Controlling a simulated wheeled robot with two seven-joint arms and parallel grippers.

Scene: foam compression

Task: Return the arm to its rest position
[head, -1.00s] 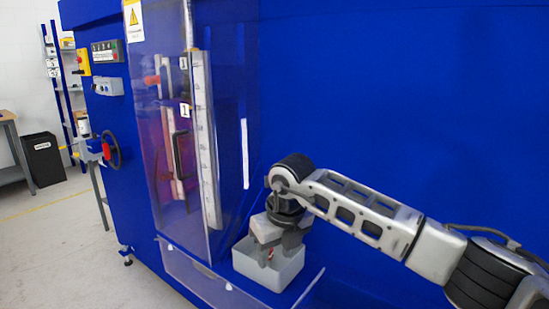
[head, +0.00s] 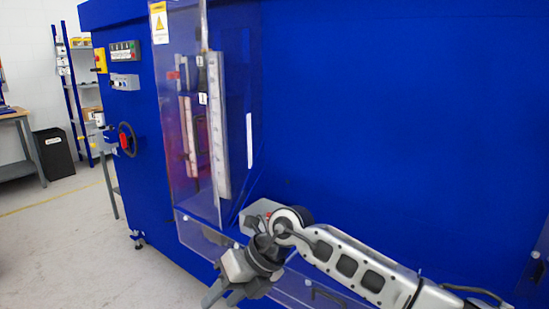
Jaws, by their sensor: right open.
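My right arm comes in from the lower right across the front of the blue machine (head: 400,110). My right gripper (head: 222,299) points down and to the left, in front of the machine's lower edge. Its fingers are apart and I see nothing between them. My left gripper is not in view.
A clear guard panel (head: 237,150) stands on the machine's left part, with a low clear panel (head: 200,232) along the ledge. A red-centred handwheel (head: 126,140) sticks out at the left side. A black bin (head: 53,153) and a workbench (head: 20,117) stand far left. The floor at left is clear.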

